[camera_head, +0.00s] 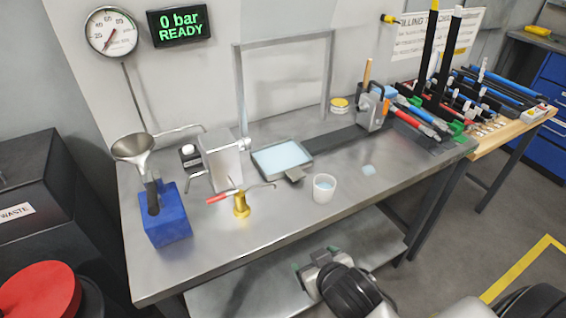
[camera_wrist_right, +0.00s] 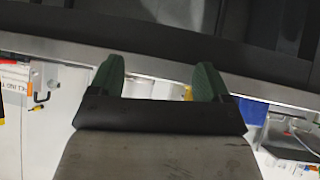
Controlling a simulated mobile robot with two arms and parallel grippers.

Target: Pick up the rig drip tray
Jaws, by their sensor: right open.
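The rig drip tray (camera_head: 283,141) is a shallow grey rectangular tray with pale blue liquid in it. It lies flat on the steel bench, with a small grey tab (camera_head: 295,174) at its front edge. My right gripper (camera_head: 315,257) is low in front of the bench, below and apart from the tray. In the right wrist view its green fingertips (camera_wrist_right: 158,78) are spread, with nothing held between them. I cannot make out the tray for certain in that view. My left gripper is not in view.
A white cup (camera_head: 324,188) stands just right of the tray tab. A brass fitting with a red lever (camera_head: 241,204) and a blue block (camera_head: 166,222) stand left. A metal frame (camera_head: 238,90) rises behind the tray. The bench front edge lies between gripper and tray.

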